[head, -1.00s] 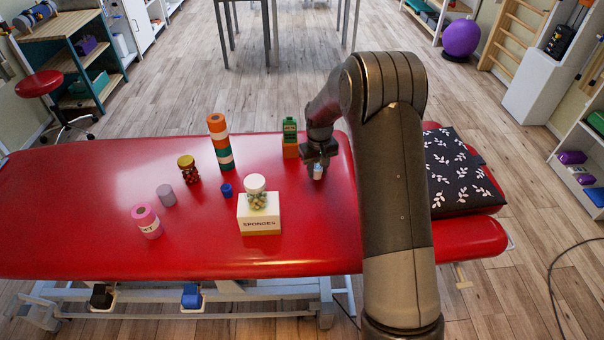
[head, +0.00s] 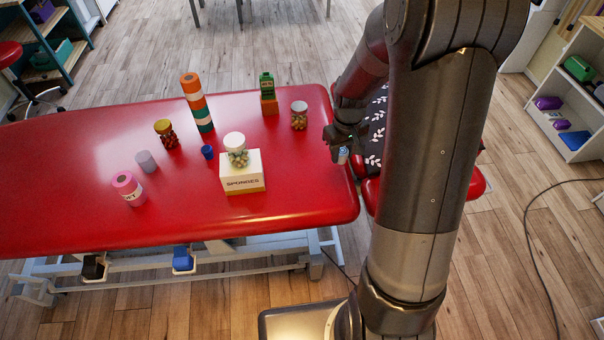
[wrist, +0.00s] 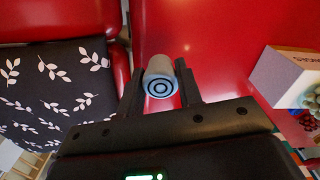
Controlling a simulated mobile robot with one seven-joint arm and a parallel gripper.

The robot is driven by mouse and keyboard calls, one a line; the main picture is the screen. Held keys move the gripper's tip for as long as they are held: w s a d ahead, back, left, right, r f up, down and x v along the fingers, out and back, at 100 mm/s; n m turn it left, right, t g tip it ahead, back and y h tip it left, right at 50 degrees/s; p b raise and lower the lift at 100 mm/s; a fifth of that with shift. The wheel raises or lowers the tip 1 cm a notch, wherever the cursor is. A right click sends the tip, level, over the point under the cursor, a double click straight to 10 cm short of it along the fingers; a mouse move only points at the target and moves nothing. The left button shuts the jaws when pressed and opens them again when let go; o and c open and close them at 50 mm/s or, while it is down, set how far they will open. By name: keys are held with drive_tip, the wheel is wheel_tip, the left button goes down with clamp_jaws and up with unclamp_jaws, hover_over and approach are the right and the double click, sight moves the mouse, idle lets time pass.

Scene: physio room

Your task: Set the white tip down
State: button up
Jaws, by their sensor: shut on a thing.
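The white tip (wrist: 160,69) is a small pale cylinder with dark rings on its near end. It sits between the two fingers of my gripper (wrist: 161,92), which is shut on it. In the head view the tip (head: 342,156) shows small and bluish-white below my gripper (head: 343,148), near the right end of the red couch section (head: 90,165). The wrist view shows red padding behind the tip. I cannot tell how high above the padding it is.
A white sponges box (head: 242,184) with a jar (head: 237,158) on top stands left of my gripper. A grey-lidded jar (head: 299,121) stands behind. A leaf-patterned dark cushion (wrist: 60,85) lies to the right in the head view. The couch's front right corner is bare.

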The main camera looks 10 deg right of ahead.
hover_over(302, 176)
wheel_tip(302, 176, down, 7)
drive_tip(key=shift+d+r, duration=0.1)
drive_tip(key=shift+f, duration=2.1)
drive_tip(key=shift+f, duration=0.1)
drive_tip(key=o, duration=0.9)
drive_tip(key=shift+o, duration=0.2)
